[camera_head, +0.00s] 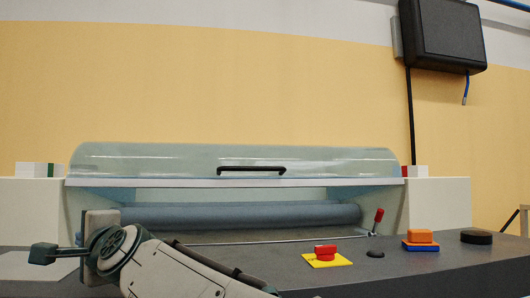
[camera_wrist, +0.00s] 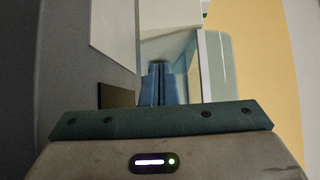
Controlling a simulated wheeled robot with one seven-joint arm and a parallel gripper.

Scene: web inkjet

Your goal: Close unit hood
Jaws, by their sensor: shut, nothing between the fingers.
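The unit hood (camera_head: 190,162) is a long, pale, see-through curved cover across the machine in the head view. It is raised, with an open gap below its white front edge. A black bar handle (camera_head: 251,169) is on its front. In the wrist view the hood (camera_wrist: 218,70) shows as a pale strip at right. My gripper (camera_head: 98,238) is at the lower left in the head view, in front of the opening's left end and below the hood, with nothing held.
A blue-grey roller (camera_head: 240,215) lies inside the opening. A red-knobbed lever (camera_head: 378,218) stands at its right end. On the dark counter (camera_head: 330,280) are a red switch on a yellow plate (camera_head: 326,256), a black knob (camera_head: 375,253) and an orange-and-blue block (camera_head: 420,239). Space above the hood is clear.

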